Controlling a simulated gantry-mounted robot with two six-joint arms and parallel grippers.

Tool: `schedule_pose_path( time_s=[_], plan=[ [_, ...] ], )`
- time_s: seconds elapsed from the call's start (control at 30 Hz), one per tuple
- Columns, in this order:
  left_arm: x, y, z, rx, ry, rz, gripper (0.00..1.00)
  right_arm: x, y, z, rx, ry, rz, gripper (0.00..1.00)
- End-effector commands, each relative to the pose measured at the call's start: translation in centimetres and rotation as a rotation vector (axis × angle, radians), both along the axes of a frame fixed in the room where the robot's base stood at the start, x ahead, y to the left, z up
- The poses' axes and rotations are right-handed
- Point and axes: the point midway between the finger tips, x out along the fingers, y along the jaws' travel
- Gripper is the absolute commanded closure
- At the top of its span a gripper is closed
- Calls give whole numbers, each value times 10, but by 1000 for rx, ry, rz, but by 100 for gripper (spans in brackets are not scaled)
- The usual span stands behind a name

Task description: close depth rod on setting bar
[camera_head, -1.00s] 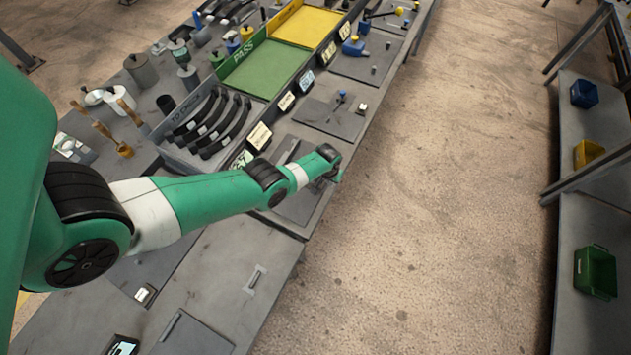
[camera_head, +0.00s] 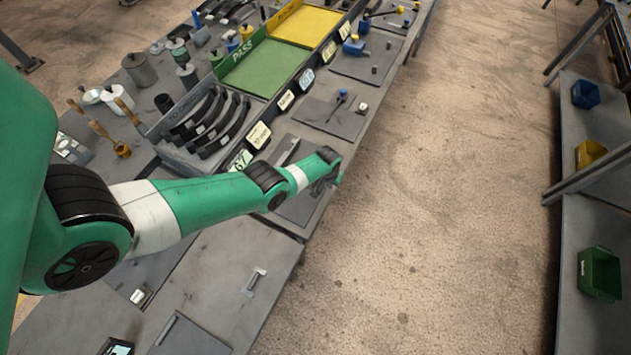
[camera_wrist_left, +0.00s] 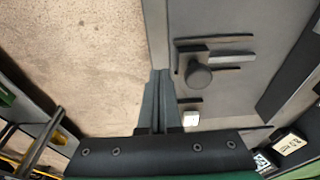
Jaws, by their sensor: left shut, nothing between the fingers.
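In the left wrist view, my left gripper (camera_wrist_left: 158,100) is shut and empty, its two dark fingers side by side over the edge of the bench. Just right of the fingertips, a dark round knob (camera_wrist_left: 198,75) stands beside a grey bar (camera_wrist_left: 233,57) on a grey plate (camera_wrist_left: 235,95). I cannot tell which part is the depth rod or whether it touches the bar. The fingers look apart from these parts. In the head view, my left gripper (camera_head: 327,182) is over the bench's right edge, and my wrist hides part of that station. My right gripper is not in view.
A small white block (camera_wrist_left: 191,118) lies near the fingers. A T-shaped grey tool (camera_head: 254,280) lies nearer. The floor right of the bench is clear.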

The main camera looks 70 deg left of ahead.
Motion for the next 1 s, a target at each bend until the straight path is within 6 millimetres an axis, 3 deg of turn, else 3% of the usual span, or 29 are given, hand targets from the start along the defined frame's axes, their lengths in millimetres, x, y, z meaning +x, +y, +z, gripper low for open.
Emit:
schedule_pose_path(
  time_s=[1.0],
  plan=[
    [-18,17,0,-1,1,0,100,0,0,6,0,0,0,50]
  ],
)
